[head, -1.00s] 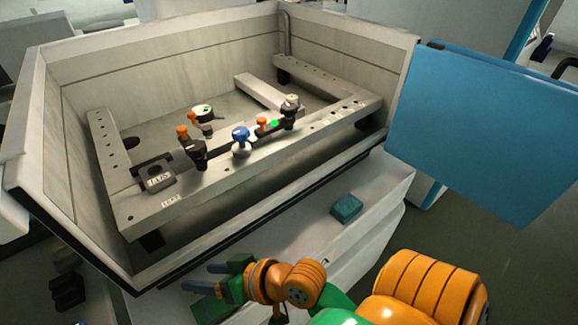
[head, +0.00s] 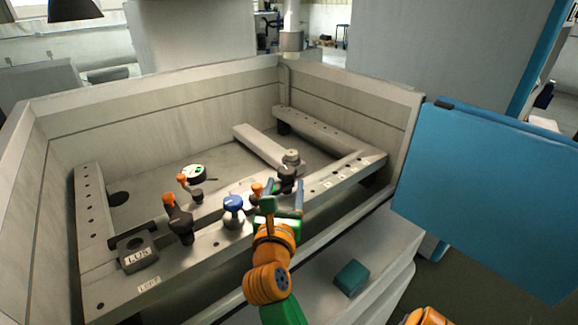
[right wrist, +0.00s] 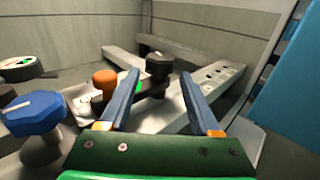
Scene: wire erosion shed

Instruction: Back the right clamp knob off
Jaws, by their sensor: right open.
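The right clamp's dark round knob (right wrist: 158,65) shows between the fingertips in the right wrist view. In the head view the dark right clamp (head: 287,177) stands on the front rail, partly hidden by my fingers. My right gripper (head: 285,183) is open and empty, its blue fingers pointing at the clamp with one to each side of it in the picture. The fingers also show in the wrist view (right wrist: 160,72). I cannot tell how far the tips are from the knob. My left gripper is not in view.
A blue knob (head: 233,204) and a small orange-capped part (head: 257,189) stand left of my gripper. The left clamp (head: 181,222), a dial gauge (head: 194,173) and a labelled dark block (head: 137,253) are farther left. Tank walls surround the rails; a blue panel (head: 490,195) stands right.

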